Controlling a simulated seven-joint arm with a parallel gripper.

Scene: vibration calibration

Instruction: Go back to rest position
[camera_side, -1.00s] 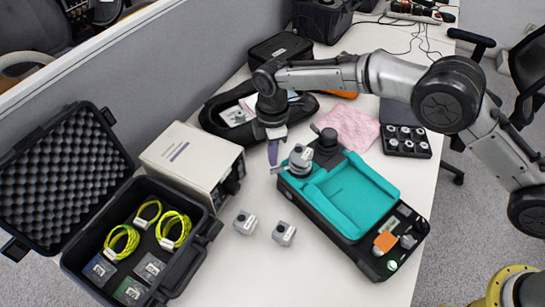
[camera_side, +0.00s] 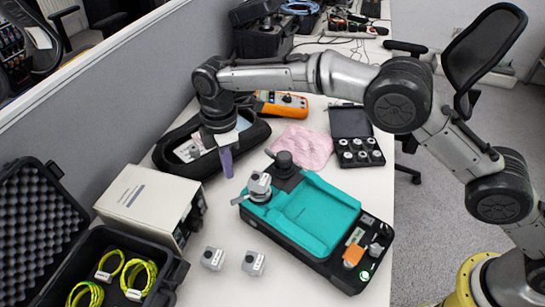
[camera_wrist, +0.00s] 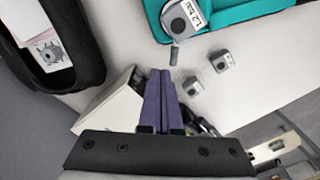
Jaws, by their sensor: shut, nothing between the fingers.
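My gripper (camera_side: 227,170) points down with its purple fingers shut and empty. It hangs in the air between the white box unit and the black calibration device (camera_side: 300,225) with its teal pad. In the wrist view the closed fingers (camera_wrist: 160,75) show at the middle. A grey sensor with a label (camera_side: 260,186) sits on a mount at the device's left end, close to the right of my fingers but apart. It also shows in the wrist view (camera_wrist: 186,20).
Two small grey cubes (camera_side: 213,258) (camera_side: 254,263) lie on the table in front. The white box (camera_side: 147,205) stands left, beside an open foam case (camera_side: 35,225) with yellow cables. An open black case (camera_side: 175,160) lies behind my gripper. A pink cloth (camera_side: 302,148) and black weight box (camera_side: 358,151) lie behind the device.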

